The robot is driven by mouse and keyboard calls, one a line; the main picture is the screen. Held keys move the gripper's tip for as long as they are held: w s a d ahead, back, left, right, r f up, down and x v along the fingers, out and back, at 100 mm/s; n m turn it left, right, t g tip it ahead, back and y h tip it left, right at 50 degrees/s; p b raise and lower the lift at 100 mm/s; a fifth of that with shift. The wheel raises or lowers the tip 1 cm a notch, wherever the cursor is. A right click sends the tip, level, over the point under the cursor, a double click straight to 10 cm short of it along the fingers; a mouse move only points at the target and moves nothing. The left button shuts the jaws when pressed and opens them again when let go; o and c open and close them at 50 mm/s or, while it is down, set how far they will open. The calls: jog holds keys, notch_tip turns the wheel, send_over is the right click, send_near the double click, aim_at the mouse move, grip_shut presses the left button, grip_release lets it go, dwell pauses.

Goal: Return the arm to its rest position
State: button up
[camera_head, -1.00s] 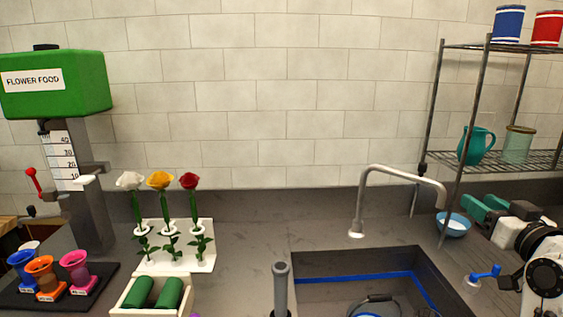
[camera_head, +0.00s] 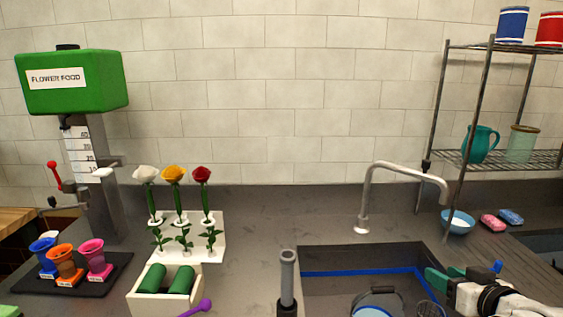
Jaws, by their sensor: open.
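My gripper (camera_head: 446,276) is at the lower right, over the right part of the sink. Its teal-green fingers point left and are apart, and I see nothing between them. The gripper partly hides the sink's right rim and the foot of a blue handle (camera_head: 496,266).
A faucet (camera_head: 363,205), a light-blue bowl (camera_head: 460,223), two sponges (camera_head: 492,223) and a wire shelf (camera_head: 470,150) stand behind. Roses in a white rack (camera_head: 215,240) and colored vases (camera_head: 66,262) are at left.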

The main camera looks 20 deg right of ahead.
jog(key=s+a+f+g+y, duration=0.1)
jog(key=s+a+f+g, duration=0.1)
jog(key=s+a+f, duration=0.3)
jog(key=s+a+f+n+g+y, duration=0.1)
jog(key=a+f+g, duration=0.15)
jog(key=f, duration=0.35)
jog(key=s+a+f+g, duration=0.2)
jog(key=s+a+f, duration=0.15)
jog(key=f, duration=0.25)
jog(key=s+a+f+g, duration=0.3)
jog(key=s+f, duration=0.1)
jog(key=s, duration=0.4)
jog(key=s+a+f+n+g, duration=0.1)
jog(key=s+a+f+g, duration=0.2)
jog(key=s, duration=0.5)
notch_tip(320, 180, down, 2)
jog(key=shift+a+f+n, duration=0.1)
jog(key=shift+a+n, duration=0.2)
jog(key=shift+a, duration=0.4)
